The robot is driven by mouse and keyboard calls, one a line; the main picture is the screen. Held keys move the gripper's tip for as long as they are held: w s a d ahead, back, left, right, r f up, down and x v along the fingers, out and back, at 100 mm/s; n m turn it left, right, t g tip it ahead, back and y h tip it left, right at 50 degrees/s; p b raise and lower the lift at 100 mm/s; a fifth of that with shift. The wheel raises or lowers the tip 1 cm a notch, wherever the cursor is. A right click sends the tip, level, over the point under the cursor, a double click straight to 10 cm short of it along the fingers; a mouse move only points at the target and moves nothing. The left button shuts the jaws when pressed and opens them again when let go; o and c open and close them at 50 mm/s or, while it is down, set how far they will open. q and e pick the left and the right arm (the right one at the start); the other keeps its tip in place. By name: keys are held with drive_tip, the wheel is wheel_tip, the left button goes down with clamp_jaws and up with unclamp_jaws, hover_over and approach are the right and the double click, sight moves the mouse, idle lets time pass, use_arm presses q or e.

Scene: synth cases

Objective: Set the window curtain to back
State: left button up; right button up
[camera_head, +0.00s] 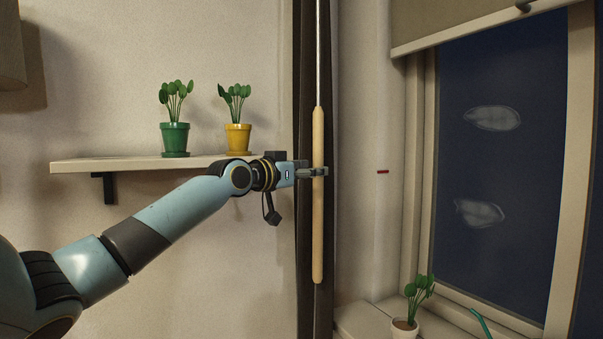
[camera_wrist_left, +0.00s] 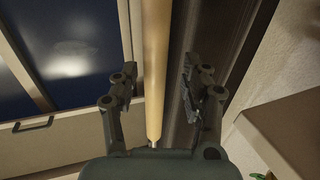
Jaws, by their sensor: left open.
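The dark curtain (camera_head: 303,80) hangs gathered in a narrow strip left of the window. In the wrist view the curtain (camera_wrist_left: 215,45) shows to the right of the rod. A pale wooden rod handle (camera_head: 318,235) hangs upright in front of it from a thin metal rod (camera_head: 318,50). My left gripper (camera_head: 318,172) is at the handle's middle. In the wrist view its fingers (camera_wrist_left: 160,72) are open, with the handle (camera_wrist_left: 155,40) between them and gaps visible on both sides. My right gripper is not in view.
A shelf (camera_head: 90,165) with a green pot (camera_head: 175,140) and a yellow pot (camera_head: 238,138) is behind my left arm. A small red mark (camera_head: 383,171) is on the wall right of the handle. A potted plant (camera_head: 404,326) stands on the sill by the window (camera_head: 500,160).

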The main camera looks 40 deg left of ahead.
use_arm(q)
drive_tip(key=s, duration=0.5)
drive_tip(key=shift+a, duration=0.25)
